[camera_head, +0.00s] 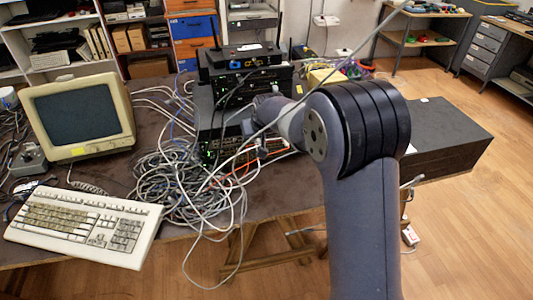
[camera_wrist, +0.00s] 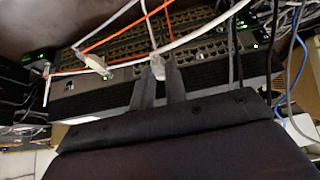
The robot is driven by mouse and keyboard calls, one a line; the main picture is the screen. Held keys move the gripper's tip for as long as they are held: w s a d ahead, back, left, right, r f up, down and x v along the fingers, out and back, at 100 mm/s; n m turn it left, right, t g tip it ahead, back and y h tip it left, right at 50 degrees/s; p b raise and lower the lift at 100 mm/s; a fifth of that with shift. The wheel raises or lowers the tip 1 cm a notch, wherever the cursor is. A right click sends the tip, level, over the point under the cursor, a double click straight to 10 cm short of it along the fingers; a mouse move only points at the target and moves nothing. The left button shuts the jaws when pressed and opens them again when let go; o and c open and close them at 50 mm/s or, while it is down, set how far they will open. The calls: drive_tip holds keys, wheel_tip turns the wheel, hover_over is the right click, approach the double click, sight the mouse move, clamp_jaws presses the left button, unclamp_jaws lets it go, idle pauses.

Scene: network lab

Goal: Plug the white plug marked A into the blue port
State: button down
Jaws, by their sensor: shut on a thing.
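In the wrist view my gripper (camera_wrist: 158,78) is shut on a pale plug (camera_wrist: 157,66), which sits between the two fingertips in front of a port-filled switch panel (camera_wrist: 200,42). A pale cable runs up from the plug. No letter can be read on it, and I cannot tell whether its tip is inside a port. A second pale plug (camera_wrist: 95,62) is at the panel to the left. I cannot make out a blue port on this panel. In the head view my arm hides the fingertips, and the switch (camera_head: 230,148) shows only partly at the bottom of the device stack.
White and orange cables cross the panel (camera_wrist: 110,35). A router (camera_head: 243,58) tops the stack. A large cable tangle (camera_head: 180,180) lies in front, with a keyboard (camera_head: 85,222) and monitor (camera_head: 78,115) to the left. A dark box (camera_head: 445,140) stands at right.

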drive_tip(key=shift+m, duration=0.3)
drive_tip(key=shift+w+a+r+p, duration=1.15)
drive_tip(key=shift+w+r+p, duration=1.25)
drive_tip(key=shift+r, duration=0.4)
drive_tip(key=shift+w+a+r+p, duration=1.15)
drive_tip(key=shift+w+r+p, duration=1.05)
drive_tip(key=shift+r+p, duration=0.55)
drive_tip(key=shift+w+a+r+p, duration=1.15)
drive_tip(key=shift+w+r+p, duration=1.2)
drive_tip(key=shift+r, duration=0.5)
drive_tip(key=shift+f, duration=0.1)
drive_tip(key=c, duration=1.9)
unclamp_jaws()
drive_tip(key=shift+c, duration=0.2)
clamp_jaws()
drive_tip(key=shift+w+p, duration=0.1)
drive_tip(key=shift+p, duration=0.5)
drive_tip(key=shift+w+a+p, duration=0.3)
drive_tip(key=shift+w+p, duration=0.05)
drive_tip(key=shift+w, duration=0.4)
